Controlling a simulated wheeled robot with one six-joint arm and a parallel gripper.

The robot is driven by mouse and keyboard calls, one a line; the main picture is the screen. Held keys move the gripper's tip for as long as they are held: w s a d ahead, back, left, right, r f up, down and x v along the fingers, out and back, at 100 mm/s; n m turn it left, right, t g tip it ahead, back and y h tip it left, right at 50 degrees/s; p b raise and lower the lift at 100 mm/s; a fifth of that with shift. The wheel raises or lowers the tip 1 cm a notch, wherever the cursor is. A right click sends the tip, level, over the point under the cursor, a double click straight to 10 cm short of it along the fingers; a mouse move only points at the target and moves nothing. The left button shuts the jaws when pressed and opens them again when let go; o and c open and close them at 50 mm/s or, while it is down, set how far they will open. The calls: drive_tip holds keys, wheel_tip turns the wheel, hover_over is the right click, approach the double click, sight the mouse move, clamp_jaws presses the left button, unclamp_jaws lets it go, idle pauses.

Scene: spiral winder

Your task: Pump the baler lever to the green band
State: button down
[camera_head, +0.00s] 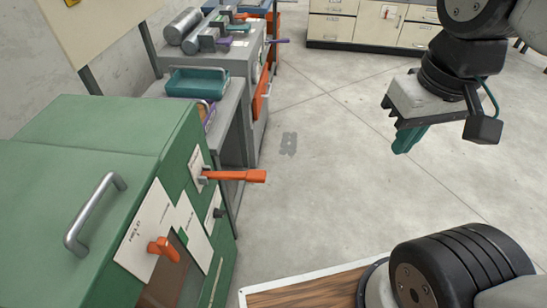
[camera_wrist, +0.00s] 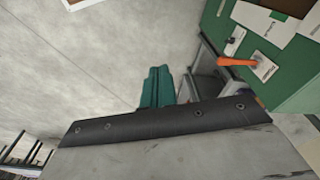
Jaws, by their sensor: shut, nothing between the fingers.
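The green baler cabinet (camera_head: 85,130) fills the left of the head view. An orange lever (camera_head: 235,176) sticks out to the right from its front panel; it also shows in the wrist view (camera_wrist: 236,62). A smaller orange handle (camera_head: 163,249) sits lower on a white plate. A small green patch (camera_head: 183,236) shows on the panel beside white labels; I cannot tell whether it is the band. My gripper (camera_head: 404,146) is shut and empty, its teal fingers together, to the right of and apart from the lever. Its fingers also show in the wrist view (camera_wrist: 157,86).
A grey bench (camera_head: 228,105) with a teal tray (camera_head: 197,83) and machines with orange and purple handles stands behind the cabinet. Pale drawer cabinets (camera_head: 378,25) line the back. Open concrete floor (camera_head: 330,150) lies between the cabinet and my gripper.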

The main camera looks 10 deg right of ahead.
drive_tip(key=n+g+h, duration=0.2)
drive_tip(key=n, duration=3)
hover_over(256, 174)
drive_tip(key=a, duration=0.2)
wheel_tip(256, 174, down, 10)
drive_tip(key=shift+w+a, duration=0.15)
drive_tip(key=shift+w, duration=0.3)
drive_tip(key=shift+r, duration=0.1)
drive_tip(key=f, duration=0.4)
drive_tip(key=d+f, duration=0.1)
drive_tip(key=f, duration=0.4)
drive_tip(key=d+f, duration=0.1)
drive_tip(key=f, duration=0.4)
drive_tip(key=shift+s, duration=0.35)
